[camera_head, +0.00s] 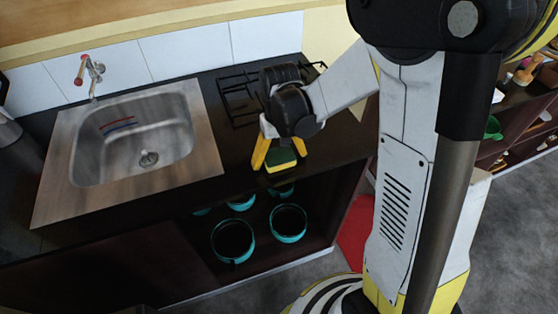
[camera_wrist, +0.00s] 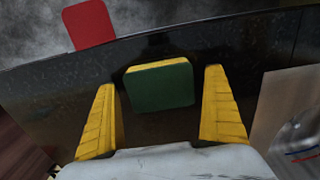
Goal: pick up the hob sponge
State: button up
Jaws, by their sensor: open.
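The sponge (camera_head: 281,160), green on top with a yellow layer, lies on the dark countertop near its front edge, beside the hob (camera_head: 240,95). In the wrist view the sponge (camera_wrist: 160,86) sits between the two yellow fingers, a gap on each side. My gripper (camera_head: 279,162) is open, reaching down over the counter around the sponge. In the wrist view my gripper (camera_wrist: 165,110) shows both fingers apart and touching nothing. In the head view the arm's wrist hides part of the hob.
A steel sink (camera_head: 190,165) with a tap (camera_head: 92,72) is left of the sponge. Teal-rimmed pots (camera_head: 288,223) stand on the open shelf below. A red object (camera_head: 354,232) is beside the cabinet, low down. Shelves with items (camera_head: 520,110) stand at the right.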

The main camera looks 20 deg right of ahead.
aim_at(279, 155)
jog(key=shift+r, duration=0.1)
jog(key=c, duration=0.8)
jog(key=shift+c, duration=0.2)
jog(key=shift+r, duration=0.1)
jog(key=shift+r, duration=0.25)
notch_tip(279, 155, up, 4)
jog(key=shift+p, duration=1.2)
jog(key=s+d+r+p, duration=0.3)
jog(key=s+d+r, duration=0.3)
jog(key=d, duration=0.4)
jog(key=shift+r, duration=0.15)
jog(key=c, duration=0.3)
